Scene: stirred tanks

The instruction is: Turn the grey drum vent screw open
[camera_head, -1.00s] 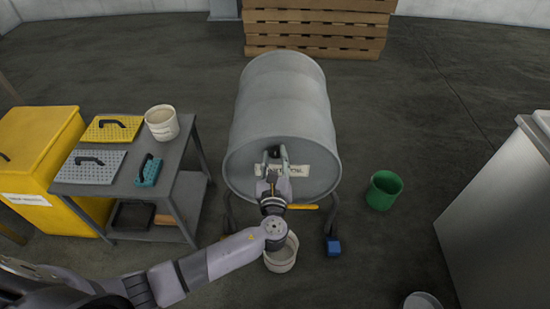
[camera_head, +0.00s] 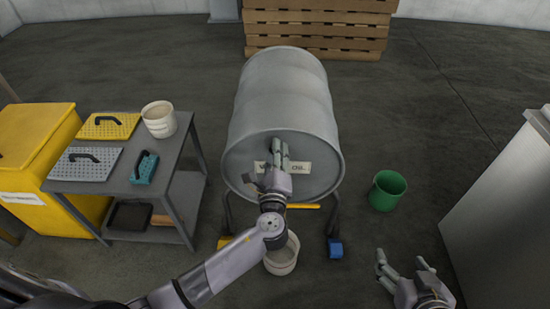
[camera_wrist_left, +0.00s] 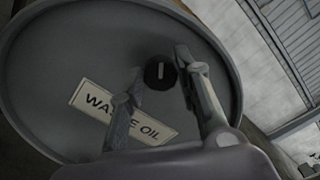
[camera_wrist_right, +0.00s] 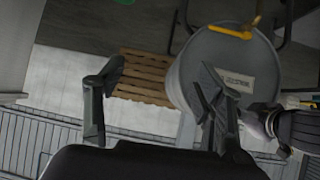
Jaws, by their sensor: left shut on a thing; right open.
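The grey drum (camera_head: 283,95) lies on its side on a dark stand, its round end facing me. The end bears a white "WASTE OIL" label (camera_wrist_left: 95,99). The vent screw (camera_wrist_left: 160,73) is a round black knob with a pale line, on the drum's end. My left gripper (camera_head: 277,150) is at the drum's end, with its fingers on both sides of the knob, shut on it. The head view hides the knob behind the fingers. My right gripper (camera_head: 403,262) is open and empty at the lower right, apart from the drum.
A pale bucket (camera_head: 282,257) stands below the drum's end. A green bucket (camera_head: 387,190) stands to its right. A grey table (camera_head: 168,163) with a pale tub (camera_head: 159,119) is at the left, beside a yellow cabinet (camera_head: 40,150).

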